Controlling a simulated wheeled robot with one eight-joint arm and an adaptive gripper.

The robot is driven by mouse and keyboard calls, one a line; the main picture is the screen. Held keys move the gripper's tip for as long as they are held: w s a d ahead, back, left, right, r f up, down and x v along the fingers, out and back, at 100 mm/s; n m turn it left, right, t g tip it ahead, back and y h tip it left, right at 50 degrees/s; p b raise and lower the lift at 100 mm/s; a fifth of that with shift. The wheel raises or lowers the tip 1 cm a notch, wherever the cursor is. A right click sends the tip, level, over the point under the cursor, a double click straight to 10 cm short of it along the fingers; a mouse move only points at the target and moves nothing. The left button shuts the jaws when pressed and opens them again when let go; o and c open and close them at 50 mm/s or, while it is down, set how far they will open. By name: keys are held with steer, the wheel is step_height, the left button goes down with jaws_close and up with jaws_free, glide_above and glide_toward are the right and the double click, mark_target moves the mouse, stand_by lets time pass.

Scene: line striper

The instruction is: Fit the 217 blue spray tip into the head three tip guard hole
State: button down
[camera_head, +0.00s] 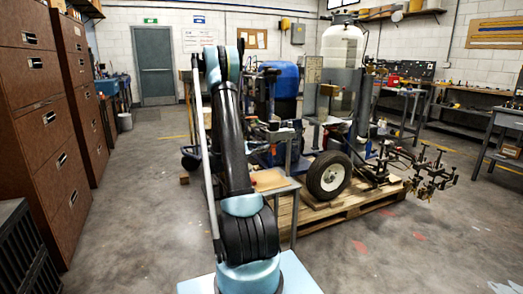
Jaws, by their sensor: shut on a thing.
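The line striper (345,120) stands on a wooden pallet, with a large black tire facing me. A cluster of spray heads (432,178) sticks out at its right end on a bar, beyond the pallet's right side. I cannot tell which head is head three, and its tip guard hole is too small to make out. The 217 blue spray tip cannot be made out. My arm rises from the bottom center and bends at the top, left of the striper. My gripper cannot be made out; the far end of my arm is hidden or too unclear.
A small grey table (278,190) with a tan block on top stands just right of my arm. The pallet (345,210) lies behind it. Brown cabinets (40,110) line the left. Workbenches (480,115) stand at the right. The floor at front right is open.

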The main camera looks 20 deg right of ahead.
steer(key=n, duration=0.8)
steer(key=shift+d, duration=0.1)
steer(key=c, duration=1.6)
jaws_free()
steer(key=shift+c, duration=0.2)
steer(key=o, duration=0.6)
steer(key=shift+c, duration=0.2)
steer(key=a, duration=0.7)
steer(key=shift+s, duration=0.15)
